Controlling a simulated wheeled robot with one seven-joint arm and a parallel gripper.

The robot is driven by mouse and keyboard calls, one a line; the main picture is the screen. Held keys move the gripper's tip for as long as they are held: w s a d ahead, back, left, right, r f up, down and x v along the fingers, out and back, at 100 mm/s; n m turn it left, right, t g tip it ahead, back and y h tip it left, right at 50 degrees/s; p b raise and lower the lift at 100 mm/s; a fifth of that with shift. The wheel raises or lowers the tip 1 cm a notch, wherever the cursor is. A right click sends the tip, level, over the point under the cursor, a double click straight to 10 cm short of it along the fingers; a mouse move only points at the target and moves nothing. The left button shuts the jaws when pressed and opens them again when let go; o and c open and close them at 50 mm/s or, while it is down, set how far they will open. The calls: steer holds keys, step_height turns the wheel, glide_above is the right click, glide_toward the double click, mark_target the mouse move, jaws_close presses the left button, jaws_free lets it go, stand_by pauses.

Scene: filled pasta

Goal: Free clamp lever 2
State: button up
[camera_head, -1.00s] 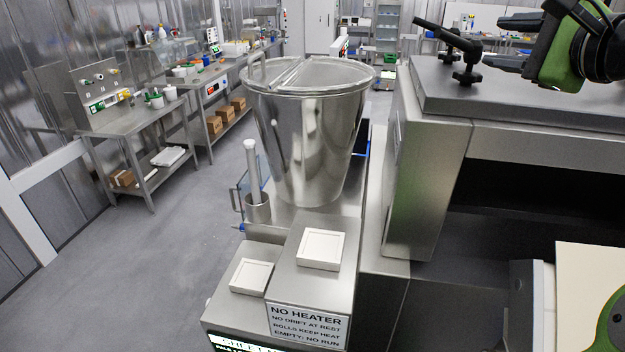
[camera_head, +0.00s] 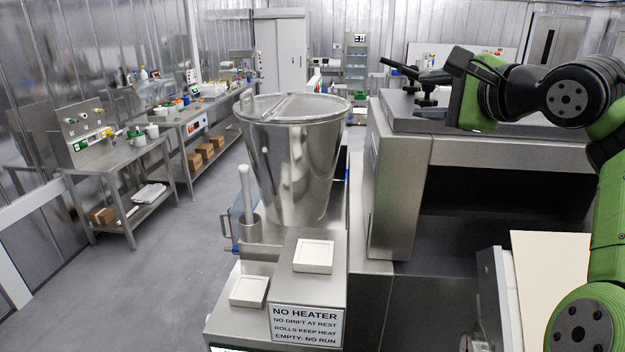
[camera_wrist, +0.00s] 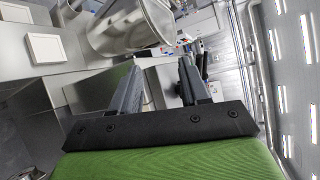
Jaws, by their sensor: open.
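A small dark part (camera_wrist: 203,65) shows beyond the right finger. Contact with the lever cannot be made out.
A large steel hopper (camera_head: 292,150) stands left of the machine, also in the wrist view (camera_wrist: 120,28). Two white square pads (camera_head: 313,256) and a "NO HEATER" sign (camera_head: 306,325) are in front. Benches (camera_head: 115,165) line the left wall; the floor between is clear.

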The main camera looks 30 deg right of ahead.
steer(key=w+a+f+n+g+y, duration=0.1)
steer(key=w+a+f+n+g, duration=0.4)
steer(key=a+f, duration=0.9)
steer(key=w+a+n+b, duration=0.1)
steer(key=w+a+n, duration=0.1)
steer(key=w, duration=0.2)
steer(key=shift+f, duration=0.15)
